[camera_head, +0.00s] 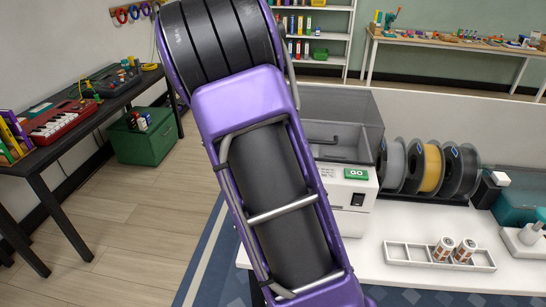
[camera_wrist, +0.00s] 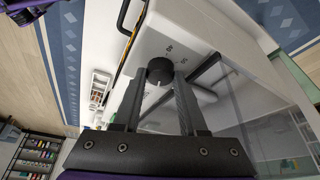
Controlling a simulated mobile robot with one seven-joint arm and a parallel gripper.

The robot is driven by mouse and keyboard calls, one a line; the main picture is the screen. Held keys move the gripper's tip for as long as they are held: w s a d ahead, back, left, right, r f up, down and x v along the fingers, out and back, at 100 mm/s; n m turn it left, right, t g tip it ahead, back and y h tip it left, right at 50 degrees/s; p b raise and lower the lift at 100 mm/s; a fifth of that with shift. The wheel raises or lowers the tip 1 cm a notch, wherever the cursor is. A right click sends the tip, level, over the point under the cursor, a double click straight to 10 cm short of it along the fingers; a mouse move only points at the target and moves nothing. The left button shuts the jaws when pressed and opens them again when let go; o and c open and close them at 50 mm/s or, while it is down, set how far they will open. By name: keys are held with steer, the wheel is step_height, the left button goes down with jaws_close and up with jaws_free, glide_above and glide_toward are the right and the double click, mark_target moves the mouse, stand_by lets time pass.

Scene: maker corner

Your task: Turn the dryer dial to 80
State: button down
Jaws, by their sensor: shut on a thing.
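The dryer is a white box (camera_head: 350,215) with a clear grey lid (camera_head: 345,112) on the white bench, partly hidden behind my purple arm in the head view. Its front carries a green GO label. In the wrist view, the black round dial (camera_wrist: 159,66) sits on the dryer's white front panel (camera_wrist: 185,37). My gripper (camera_wrist: 160,76) has one finger on each side of the dial and is shut on it. The dial and gripper are hidden in the head view.
Filament spools (camera_head: 431,167) stand right of the dryer. A white divided tray (camera_head: 397,254) with small jars (camera_head: 443,248) lies at the bench front. A dark table (camera_head: 75,118) and a green box (camera_head: 145,143) are at left. The wooden floor (camera_head: 115,245) between is clear.

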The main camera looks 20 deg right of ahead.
steer(key=shift+c, duration=2.3)
jaws_free()
steer(key=p+v, duration=0.2)
steer(key=v, duration=1.5)
steer(key=shift+a+r, duration=0.15)
